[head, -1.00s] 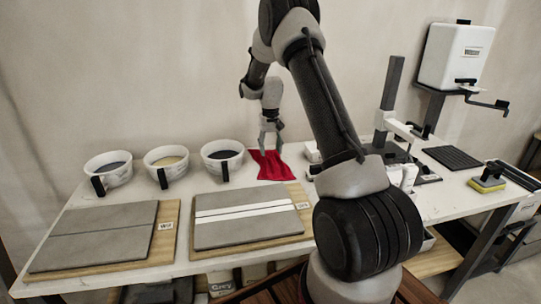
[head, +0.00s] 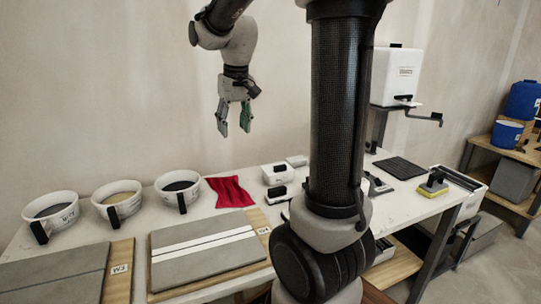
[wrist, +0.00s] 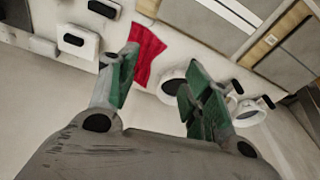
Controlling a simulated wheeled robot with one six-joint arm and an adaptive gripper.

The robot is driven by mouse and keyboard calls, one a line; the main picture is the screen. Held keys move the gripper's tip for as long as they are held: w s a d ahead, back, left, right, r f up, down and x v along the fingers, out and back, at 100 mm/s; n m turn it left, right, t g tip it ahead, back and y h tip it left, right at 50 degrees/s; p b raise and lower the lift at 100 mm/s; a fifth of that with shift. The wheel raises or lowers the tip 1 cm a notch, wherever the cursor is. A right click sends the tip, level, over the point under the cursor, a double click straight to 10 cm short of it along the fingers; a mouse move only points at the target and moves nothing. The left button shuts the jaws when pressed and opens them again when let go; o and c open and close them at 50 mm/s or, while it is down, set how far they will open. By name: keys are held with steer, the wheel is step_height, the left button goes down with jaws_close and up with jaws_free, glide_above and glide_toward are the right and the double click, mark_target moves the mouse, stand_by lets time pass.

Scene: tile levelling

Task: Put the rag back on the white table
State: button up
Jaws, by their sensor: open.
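The red rag (head: 230,192) lies spread flat, with a few folds, on the white table (head: 205,222), to the right of the bowls. It also shows in the wrist view (wrist: 147,52), beyond the fingers. My gripper (head: 235,132) is raised well above the table, apart from the rag, with its fingers pointing down. In the wrist view its two green-padded fingers (wrist: 160,92) are spread apart with nothing between them.
Three white bowls with black handles (head: 180,188) stand left of the rag. Grey tiles on wooden boards (head: 205,246) lie in front. White blocks with black handles (head: 277,175) sit to the right. A white dispenser (head: 397,75) stands farther right.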

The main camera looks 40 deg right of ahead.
steer(key=s+a+f+n+t, duration=0.1)
steer(key=s+a+t, duration=0.1)
steer(key=s, duration=1.9)
steer(key=shift+a+n, duration=0.3)
steer(key=shift+a, duration=0.3)
